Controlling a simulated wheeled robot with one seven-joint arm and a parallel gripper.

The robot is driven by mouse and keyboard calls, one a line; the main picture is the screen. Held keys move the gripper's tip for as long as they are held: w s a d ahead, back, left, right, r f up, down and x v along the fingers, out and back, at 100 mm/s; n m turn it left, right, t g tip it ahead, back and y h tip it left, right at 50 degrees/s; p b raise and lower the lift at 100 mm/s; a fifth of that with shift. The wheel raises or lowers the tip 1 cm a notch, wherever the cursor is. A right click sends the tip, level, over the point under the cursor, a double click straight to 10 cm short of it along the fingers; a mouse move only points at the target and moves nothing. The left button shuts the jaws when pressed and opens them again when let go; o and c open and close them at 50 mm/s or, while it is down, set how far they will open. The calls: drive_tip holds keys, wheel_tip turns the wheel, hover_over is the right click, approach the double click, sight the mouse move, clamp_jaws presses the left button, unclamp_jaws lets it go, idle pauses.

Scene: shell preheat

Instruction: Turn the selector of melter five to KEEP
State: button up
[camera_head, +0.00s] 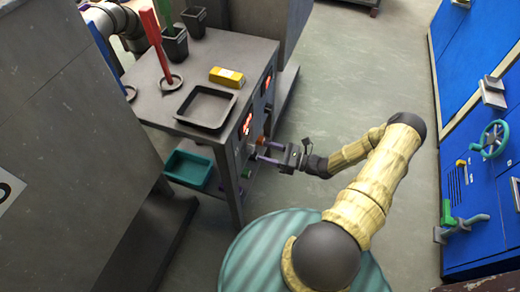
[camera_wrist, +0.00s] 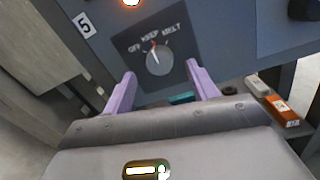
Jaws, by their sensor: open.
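The selector (camera_wrist: 159,61) of melter five is a round grey knob on a dark plate (camera_wrist: 128,42) lettered OFF, KEEP and MELT. Its red pointer mark is up, towards KEEP. My gripper (camera_wrist: 161,72) is open, with its two purple fingers one on each side of the knob in the wrist view. I see gaps between the fingers and the knob, so they do not appear to touch it. In the head view my gripper (camera_head: 261,151) is at the panel side of the grey bench (camera_head: 240,55); the selector is hard to make out there.
A plate marked 5 (camera_wrist: 84,25) and a glowing orange lamp (camera_wrist: 130,2) are near the selector. The bench bears a black tray (camera_head: 207,107) and a yellow box (camera_head: 227,77). A teal bin (camera_head: 188,169) sits below. Blue cabinets (camera_head: 480,60) stand right, across clear floor.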

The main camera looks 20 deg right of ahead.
drive_tip(key=v, duration=1.3)
drive_tip(key=shift+d, duration=0.35)
drive_tip(key=shift+s+a, duration=0.1)
drive_tip(key=s+a+r+n+g+h, duration=0.25)
drive_tip(key=a+r+n+h, duration=0.25)
drive_tip(key=r+n, duration=0.35)
drive_tip(key=s+a+r+n+g+h, duration=0.1)
drive_tip(key=a+r+n+g+h, duration=0.3)
drive_tip(key=r+n, duration=0.45)
drive_tip(key=s+a+r+n+g+h, duration=0.1)
drive_tip(key=s+a+r+n+h, duration=0.1)
drive_tip(key=a+r+n+h, duration=0.65)
wheel_tip(320, 180, up, 23)
drive_tip(key=d+n+y+p, duration=0.1)
drive_tip(key=d+y+p, duration=0.1)
drive_tip(key=p, duration=2.1)
drive_tip(key=shift+w+d, duration=0.2)
drive_tip(key=shift+d, duration=0.2)
drive_tip(key=shift+f, duration=0.1)
